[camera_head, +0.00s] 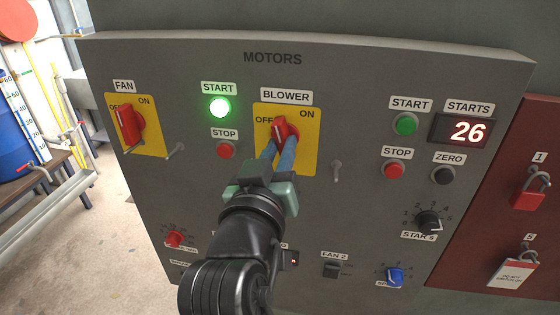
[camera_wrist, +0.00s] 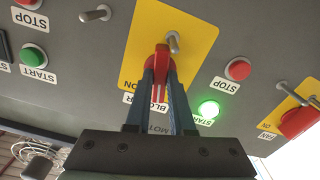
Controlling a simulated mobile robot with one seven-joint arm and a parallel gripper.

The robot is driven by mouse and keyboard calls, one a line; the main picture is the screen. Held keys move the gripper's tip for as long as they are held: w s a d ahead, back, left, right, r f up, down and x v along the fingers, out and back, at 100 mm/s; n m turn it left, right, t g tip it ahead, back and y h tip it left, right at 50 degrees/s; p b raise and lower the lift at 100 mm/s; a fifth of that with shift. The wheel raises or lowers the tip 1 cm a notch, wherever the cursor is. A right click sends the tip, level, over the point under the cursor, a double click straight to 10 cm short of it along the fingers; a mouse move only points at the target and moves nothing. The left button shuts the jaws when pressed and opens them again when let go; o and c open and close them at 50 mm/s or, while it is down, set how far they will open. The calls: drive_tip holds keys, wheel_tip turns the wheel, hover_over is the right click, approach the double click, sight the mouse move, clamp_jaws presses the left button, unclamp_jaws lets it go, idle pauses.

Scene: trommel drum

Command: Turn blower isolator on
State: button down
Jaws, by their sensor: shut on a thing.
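The blower isolator is a red rotary handle (camera_head: 281,128) on a yellow plate (camera_head: 306,158) under the BLOWER label. OFF is at the plate's upper left and ON at its upper right. The handle points roughly upward, a little toward OFF in the head view; its exact angle is hard to tell. My gripper (camera_head: 282,147) reaches it from below, its blue fingers shut on the handle. In the wrist view the panel appears upside down, with the red handle (camera_wrist: 160,62) between my fingers (camera_wrist: 161,80) and ON readable beside them. The OFF label is hidden there.
A lit green START button (camera_head: 219,107) and red STOP button (camera_head: 225,150) are left of the plate. A similar red FAN isolator (camera_head: 130,124) is farther left. Metal hasp pins (camera_head: 337,171) stick out beside the plates. A red board with padlocks (camera_head: 528,195) is at right.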

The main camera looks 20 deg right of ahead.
drive_tip(key=shift+f+m+b, duration=0.1)
drive_tip(key=shift+m+b, duration=0.75)
drive_tip(key=shift+m, duration=0.55)
drive_tip(key=c, duration=0.8)
unclamp_jaws()
drive_tip(key=shift+m, duration=0.3)
drive_tip(key=p+v, duration=0.1)
drive_tip(key=v, duration=0.2)
drive_tip(key=p+v, duration=0.1)
drive_tip(key=v, duration=0.3)
drive_tip(key=p+v, duration=0.1)
drive_tip(key=v, duration=0.3)
drive_tip(key=shift+r+p, duration=0.4)
